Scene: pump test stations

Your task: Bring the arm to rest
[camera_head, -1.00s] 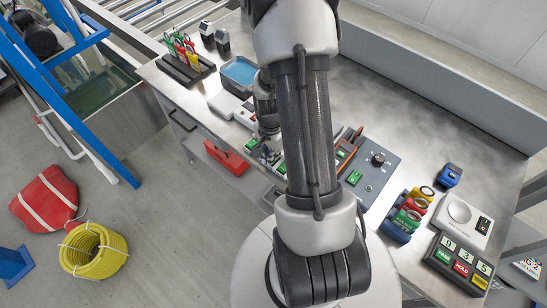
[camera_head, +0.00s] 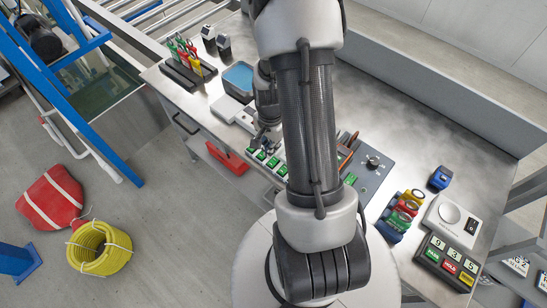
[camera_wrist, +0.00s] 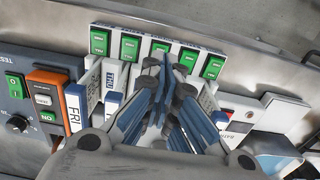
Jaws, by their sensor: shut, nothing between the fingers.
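My arm (camera_head: 308,130) reaches from the bottom middle of the head view up and over the steel bench, with its elbow near the top edge. My gripper (camera_head: 264,138) hangs at the bench's front edge, beside a row of green buttons (camera_head: 272,162). In the wrist view my gripper (camera_wrist: 168,62) has its blue-grey fingers brought together, with nothing seen between them. Several green buttons (camera_wrist: 160,48) on a white strip lie beyond the fingertips. White labelled cards (camera_wrist: 76,105), one reading FRI, stand left of the fingers. The gap between fingertips and strip cannot be judged.
A grey control panel (camera_head: 375,175) with a knob lies right of my forearm. A rack of coloured-handled tools (camera_head: 187,65) and a blue-filled tray (camera_head: 238,77) stand left. Bare bench lies behind.

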